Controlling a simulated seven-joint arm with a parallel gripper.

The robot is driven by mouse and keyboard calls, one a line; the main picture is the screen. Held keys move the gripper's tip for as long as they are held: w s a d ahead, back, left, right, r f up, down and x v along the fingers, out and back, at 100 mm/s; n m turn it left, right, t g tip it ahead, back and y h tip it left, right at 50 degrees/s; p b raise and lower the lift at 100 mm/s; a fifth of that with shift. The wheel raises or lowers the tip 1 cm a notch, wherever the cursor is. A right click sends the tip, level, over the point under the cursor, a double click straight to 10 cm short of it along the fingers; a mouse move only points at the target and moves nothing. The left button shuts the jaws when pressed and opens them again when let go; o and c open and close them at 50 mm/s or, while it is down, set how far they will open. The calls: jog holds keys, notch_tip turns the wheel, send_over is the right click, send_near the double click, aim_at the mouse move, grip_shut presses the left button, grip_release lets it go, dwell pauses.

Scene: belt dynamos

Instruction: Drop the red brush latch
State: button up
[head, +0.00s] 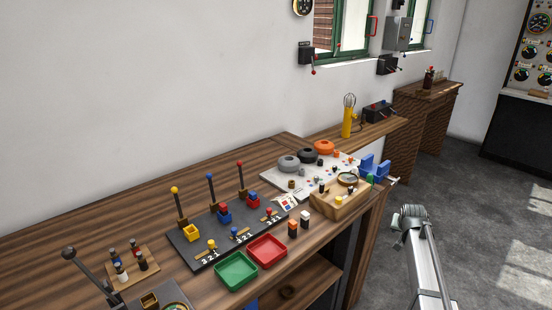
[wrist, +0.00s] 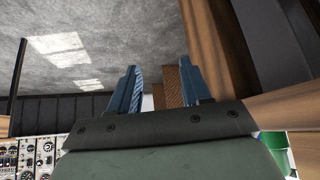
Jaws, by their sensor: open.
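A dark panel (head: 200,247) lies on the bench with yellow, blue and red stations. I cannot tell for certain which red part is the brush latch. My gripper (wrist: 160,80) shows two blue fingers, spread apart with nothing between them. In the head view, part of my arm is at the lower right, off the bench and well apart from the panel.
A green tray (head: 236,270) and a red tray (head: 267,250) sit in front of the panel. A wooden box (head: 340,200) and small orange and white-topped pieces stand to the right. Upright levers rise from the panel. The floor (head: 485,220) at right is clear.

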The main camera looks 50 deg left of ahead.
jog(key=s+a+r+n+t+y, duration=0.1)
jog(key=a+r+y, duration=0.2)
jog(key=a+r, duration=2.05)
notch_tip(320, 180, up, 14)
jog(key=n+g+h, duration=0.1)
jog(key=g+h, duration=0.5)
jog(key=g, duration=0.2)
send_over(241, 175)
jog(key=f, duration=1.3)
jog(key=shift+a, duration=0.3)
jog(key=shift+c, duration=0.4)
grip_shut()
